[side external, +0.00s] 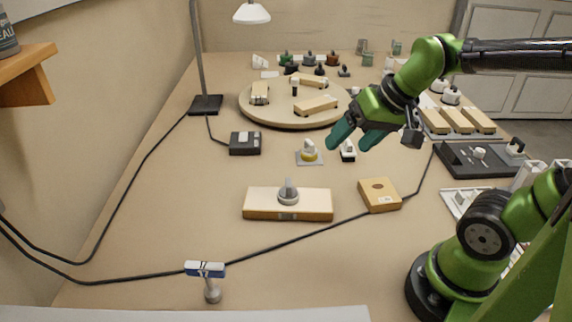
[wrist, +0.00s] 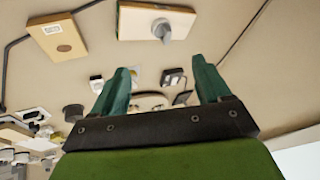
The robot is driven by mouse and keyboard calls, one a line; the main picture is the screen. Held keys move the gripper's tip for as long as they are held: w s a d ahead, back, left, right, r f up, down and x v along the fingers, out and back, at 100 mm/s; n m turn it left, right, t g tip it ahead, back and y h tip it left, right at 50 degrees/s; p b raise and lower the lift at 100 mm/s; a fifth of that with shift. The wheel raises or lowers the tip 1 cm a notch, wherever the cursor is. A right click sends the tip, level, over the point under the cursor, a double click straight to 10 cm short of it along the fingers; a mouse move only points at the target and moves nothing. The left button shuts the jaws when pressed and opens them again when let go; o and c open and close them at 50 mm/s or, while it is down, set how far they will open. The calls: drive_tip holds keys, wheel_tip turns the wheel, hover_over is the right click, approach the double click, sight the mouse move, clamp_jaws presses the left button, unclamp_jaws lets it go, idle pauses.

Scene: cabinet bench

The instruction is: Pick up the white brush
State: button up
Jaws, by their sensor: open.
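I cannot tell for sure which object is the white brush. A small white-and-black piece (side external: 348,155) stands just below my gripper (side external: 351,143) in the side view. Left of it, a white piece with a yellow base (side external: 309,152) sits on a grey pad.
A long cream box with a grey knob (side external: 288,203) and a tan box (side external: 379,195) lie in front. A round board (side external: 285,120) with several blocks is behind. A black box (side external: 245,143), lamp base (side external: 206,104) and cables lie left. The left front bench is mostly clear.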

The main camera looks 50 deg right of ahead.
drive_tip(key=w+d+f+m+g+h, duration=0.1)
drive_tip(key=w+d+f+m+g, duration=0.15)
drive_tip(key=w+d, duration=0.85)
drive_tip(key=m+g, duration=0.1)
drive_tip(key=g, duration=0.2)
hover_over(347, 145)
wheel_tip(347, 145, down, 5)
drive_tip(key=d+r, duration=0.2)
drive_tip(key=d, duration=0.1)
drive_tip(key=shift+g, duration=0.25)
drive_tip(key=f, duration=1)
drive_tip(key=shift+w+a+f, duration=0.2)
drive_tip(key=shift+w+f, duration=0.15)
drive_tip(key=shift+f, duration=0.05)
drive_tip(key=shift+w+a+f, duration=0.1)
drive_tip(key=shift+w+f, duration=0.05)
drive_tip(key=shift+f, duration=1.45)
drive_tip(key=shift+w+a+f, duration=0.1)
drive_tip(key=shift+f, duration=1.45)
drive_tip(key=c, duration=1.1)
